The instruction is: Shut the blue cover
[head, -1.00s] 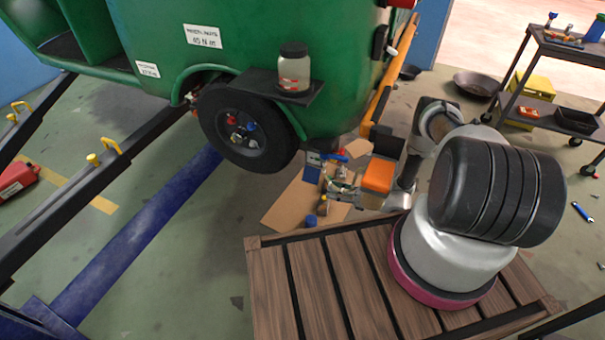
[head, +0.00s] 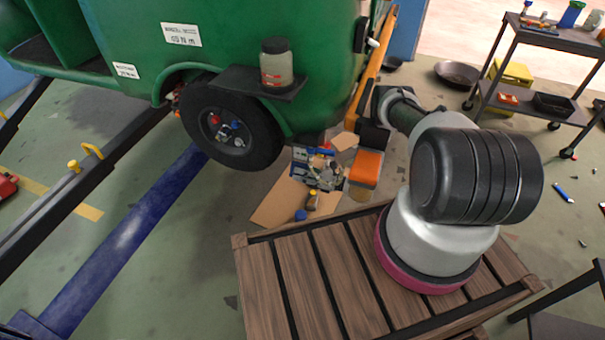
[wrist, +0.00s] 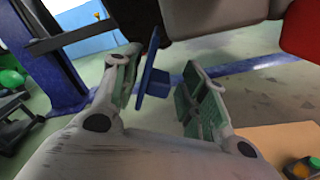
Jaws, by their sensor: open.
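The blue cover (wrist: 147,70) shows in the wrist view as a thin, tilted panel seen nearly edge-on, with a small blue block projecting from its right side. In the head view it appears as a small blue patch (head: 298,154) below the green rickshaw, beside the rear wheel. My gripper (wrist: 163,68) is open, with one finger on each side of the cover's projecting block. A gap shows on the right; contact on the left is unclear. In the head view my gripper (head: 324,170) is small and partly hidden among clutter. The cover's hinge and mounting are hidden.
The green rickshaw (head: 110,45) and its black wheel (head: 232,127) stand close to my gripper. A shelf with a jar (head: 276,65) juts out above. Cardboard (head: 272,210) with small parts lies below. A slatted wooden surface (head: 300,270) is in front; a tool cart (head: 545,75) stands right.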

